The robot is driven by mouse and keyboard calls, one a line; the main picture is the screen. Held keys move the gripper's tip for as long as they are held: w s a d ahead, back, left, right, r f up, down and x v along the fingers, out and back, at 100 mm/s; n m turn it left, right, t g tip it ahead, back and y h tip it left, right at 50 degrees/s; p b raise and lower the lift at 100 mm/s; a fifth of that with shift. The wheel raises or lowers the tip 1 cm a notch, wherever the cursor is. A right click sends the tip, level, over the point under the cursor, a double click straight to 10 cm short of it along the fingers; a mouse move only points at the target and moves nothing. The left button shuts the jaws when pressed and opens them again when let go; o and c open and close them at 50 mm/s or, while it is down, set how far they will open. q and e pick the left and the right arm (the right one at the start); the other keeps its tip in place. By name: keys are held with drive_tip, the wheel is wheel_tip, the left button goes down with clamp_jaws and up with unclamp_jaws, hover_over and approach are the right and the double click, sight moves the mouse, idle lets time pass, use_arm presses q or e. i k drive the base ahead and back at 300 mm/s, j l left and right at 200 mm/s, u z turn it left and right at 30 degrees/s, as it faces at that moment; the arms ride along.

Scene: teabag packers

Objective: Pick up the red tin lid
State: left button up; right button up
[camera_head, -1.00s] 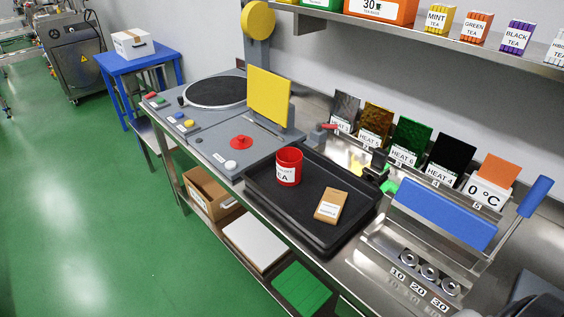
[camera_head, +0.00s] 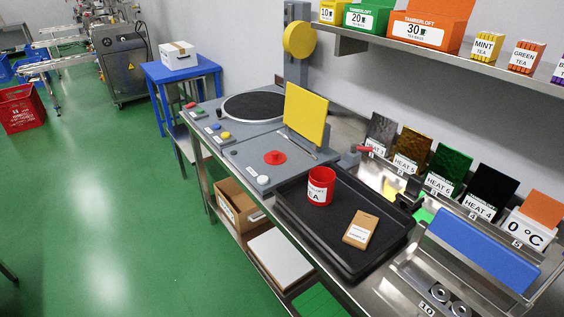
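A flat red disc with a small raised knob, which looks like the red tin lid (camera_head: 275,157), lies on a grey panel (camera_head: 245,153) left of the black tray. The open red tin (camera_head: 320,186), with a white label reading TEA, stands upright in the black tray (camera_head: 334,262). The lid is apart from the tin. Neither of my grippers shows in this view.
A yellow upright plate (camera_head: 305,115) stands just behind the lid. A brown packet (camera_head: 361,229) lies in the tray. A blue-topped sealer (camera_head: 484,248) is at the right. A shelf with tea boxes (camera_head: 426,30) overhangs the bench. Green floor (camera_head: 110,200) is open at left.

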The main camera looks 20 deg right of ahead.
sight(274, 157)
drive_tip(key=i+j+z, duration=0.1)
drive_tip(key=z, duration=0.35)
drive_tip(key=i+j+z, duration=0.2)
drive_tip(key=z, duration=0.2)
drive_tip(key=i+j+z, duration=0.1)
drive_tip(key=z, duration=0.35)
drive_tip(key=j, duration=0.1)
